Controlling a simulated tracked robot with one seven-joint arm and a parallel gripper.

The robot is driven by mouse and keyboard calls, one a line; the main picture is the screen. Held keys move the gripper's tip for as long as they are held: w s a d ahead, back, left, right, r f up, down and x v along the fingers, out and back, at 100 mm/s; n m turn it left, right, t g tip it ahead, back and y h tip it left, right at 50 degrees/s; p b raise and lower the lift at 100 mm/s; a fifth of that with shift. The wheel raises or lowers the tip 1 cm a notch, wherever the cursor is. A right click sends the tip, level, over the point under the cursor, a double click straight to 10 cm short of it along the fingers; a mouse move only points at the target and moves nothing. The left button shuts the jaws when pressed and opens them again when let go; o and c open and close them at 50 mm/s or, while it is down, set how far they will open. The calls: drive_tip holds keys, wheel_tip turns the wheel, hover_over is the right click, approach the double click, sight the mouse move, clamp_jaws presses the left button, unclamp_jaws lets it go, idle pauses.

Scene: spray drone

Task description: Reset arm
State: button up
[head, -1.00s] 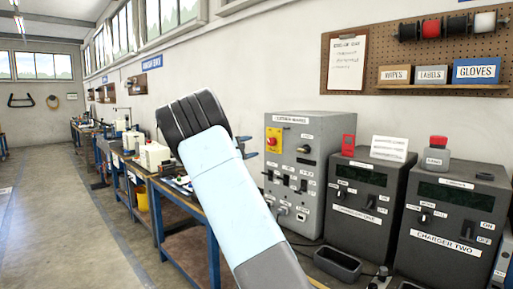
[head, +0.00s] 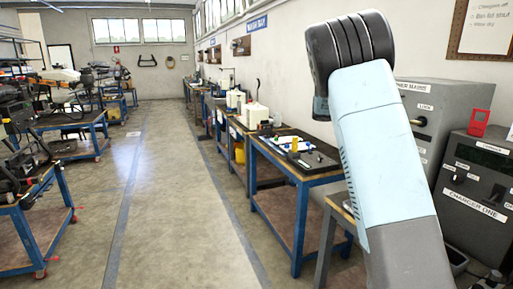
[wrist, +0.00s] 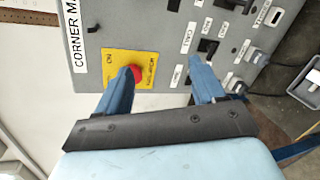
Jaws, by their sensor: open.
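My gripper (wrist: 163,76) is open and empty in the wrist view, its two blue fingers spread apart. Beyond the fingers is a grey mains panel (wrist: 146,28) with a red button (wrist: 131,75) on a yellow plate (wrist: 110,66), dark switches and white labels. I cannot tell how far the fingertips are from it. In the head view my arm rises across the right side, bent at the top, and hides part of the mains panel (head: 455,98). The gripper itself is hidden there.
Charger one (head: 477,185) stands right of the mains panel, with a red tag (head: 479,122) on top. A blue-framed bench (head: 320,178) holds a tray and small parts. A clear floor aisle (head: 165,190) runs between the benches at left and right.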

drive_tip(key=s+m+g+y, duration=0.1)
drive_tip(key=s+m+y, duration=0.25)
drive_tip(key=s, duration=0.65)
drive_tip(key=s+a+f+m+y, duration=0.1)
drive_tip(key=s+a+y, duration=0.2)
drive_tip(key=s+a, duration=0.4)
drive_tip(key=s+a+f+m+t+y, duration=0.1)
drive_tip(key=s+a+y, duration=0.3)
drive_tip(key=s, duration=1.4)
drive_tip(key=s+a+f+m+t+y, duration=0.1)
drive_tip(key=s+a+y, duration=0.3)
drive_tip(key=s+a, duration=0.5)
drive_tip(key=s+f+m, duration=0.1)
drive_tip(key=s, duration=0.2)
drive_tip(key=shift+s+a, duration=0.3)
drive_tip(key=shift+a, duration=0.05)
drive_tip(key=shift+f, duration=0.1)
drive_tip(key=shift+c, duration=0.2)
